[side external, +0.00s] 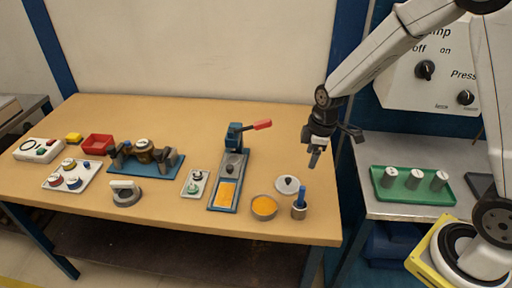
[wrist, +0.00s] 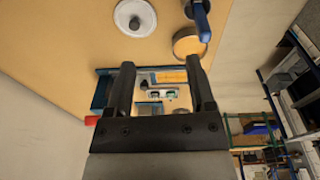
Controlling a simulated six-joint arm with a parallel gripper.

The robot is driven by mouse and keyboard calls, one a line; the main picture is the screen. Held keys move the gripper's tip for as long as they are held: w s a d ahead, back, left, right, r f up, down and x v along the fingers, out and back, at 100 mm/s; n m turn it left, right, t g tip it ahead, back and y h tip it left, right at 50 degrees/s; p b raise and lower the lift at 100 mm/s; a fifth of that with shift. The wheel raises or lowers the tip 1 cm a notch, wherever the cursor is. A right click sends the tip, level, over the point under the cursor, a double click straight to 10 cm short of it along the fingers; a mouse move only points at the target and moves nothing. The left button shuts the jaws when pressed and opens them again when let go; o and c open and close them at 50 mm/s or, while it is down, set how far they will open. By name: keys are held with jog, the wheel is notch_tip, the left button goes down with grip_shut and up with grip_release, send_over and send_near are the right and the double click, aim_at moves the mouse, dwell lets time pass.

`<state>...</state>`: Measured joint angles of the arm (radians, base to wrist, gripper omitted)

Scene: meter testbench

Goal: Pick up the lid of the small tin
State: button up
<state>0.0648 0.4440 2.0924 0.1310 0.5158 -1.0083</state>
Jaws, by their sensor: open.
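The lid (side external: 288,185) is a round, pale grey disc with a dark knob, lying on the tan table near its right end. In the wrist view the lid (wrist: 135,17) is at the top, beyond my fingertips. The small tin (side external: 264,207), open and with orange contents, stands just left of and nearer than the lid; it also shows in the wrist view (wrist: 188,42). My gripper (side external: 316,158) is open and empty, held above the table's right edge, up and right of the lid. Its two fingers also show in the wrist view (wrist: 160,68).
A holder with a blue-handled tool (side external: 299,205) stands close to the lid. A lever press with a red handle (side external: 236,150) is to the left. Further left are a blue fixture (side external: 146,160) and a white tray (side external: 73,176). A green tray (side external: 412,186) with cylinders is on the right bench.

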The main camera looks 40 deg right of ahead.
aim_at(288, 179)
jog(key=w+d+f+n+g+y, duration=0.1)
jog(key=w+f+n, duration=0.6)
jog(key=n, duration=0.1)
jog(key=shift+w+d+f, duration=0.3)
jog(key=shift+d, duration=0.05)
jog(key=shift+f, duration=0.1)
jog(key=shift+a+f, duration=0.2)
jog(key=shift+f, duration=0.95)
jog(key=shift+a+f, duration=0.25)
jog(key=shift+f, duration=1.05)
jog(key=shift+a+f, duration=0.2)
jog(key=shift+f, duration=1.1)
grip_shut()
